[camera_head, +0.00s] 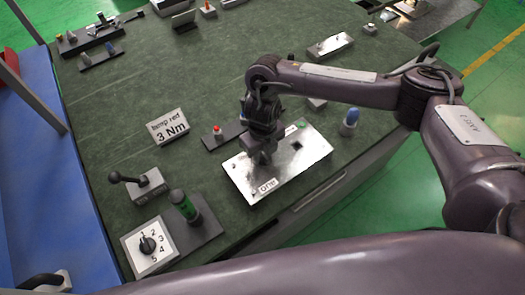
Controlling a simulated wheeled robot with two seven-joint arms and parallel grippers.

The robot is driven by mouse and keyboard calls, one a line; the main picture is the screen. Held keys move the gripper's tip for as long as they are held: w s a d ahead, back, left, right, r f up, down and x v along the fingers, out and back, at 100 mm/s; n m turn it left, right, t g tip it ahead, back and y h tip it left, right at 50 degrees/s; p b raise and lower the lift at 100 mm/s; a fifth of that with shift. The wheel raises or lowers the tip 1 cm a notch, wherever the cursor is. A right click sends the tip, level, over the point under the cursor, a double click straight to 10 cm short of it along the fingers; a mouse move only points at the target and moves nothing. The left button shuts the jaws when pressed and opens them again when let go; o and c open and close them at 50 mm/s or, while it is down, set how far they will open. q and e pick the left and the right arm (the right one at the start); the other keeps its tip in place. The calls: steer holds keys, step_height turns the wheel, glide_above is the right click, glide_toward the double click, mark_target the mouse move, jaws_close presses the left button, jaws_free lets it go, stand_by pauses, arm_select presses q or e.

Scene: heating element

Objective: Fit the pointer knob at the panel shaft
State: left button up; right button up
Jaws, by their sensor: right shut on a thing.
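The silver panel (231,174) lies on the green bench top, with a small dark square (297,146) and a printed label (265,187) on its face. My right gripper (262,158) points down over the left part of the panel. It is shut on a small dark thing, seemingly the pointer knob, mostly hidden by the fingers. The panel shaft is hidden; I cannot tell whether the held thing touches the panel. My left gripper is not in view.
A dial plate numbered 1 to 5 (134,258) carries a black knob (148,244) at front left. A "lamp red 3 Nm" sign (168,128) stands behind. A blue-capped post (350,120) stands right of the panel.

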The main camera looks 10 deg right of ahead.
steer(key=shift+f, duration=0.2)
steer(key=o, duration=1)
steer(key=shift+r, duration=0.1)
steer(key=shift+o, duration=0.2)
steer(key=shift+r, duration=0.3)
step_height(320, 180, up, 7)
steer(key=shift+r, duration=0.1)
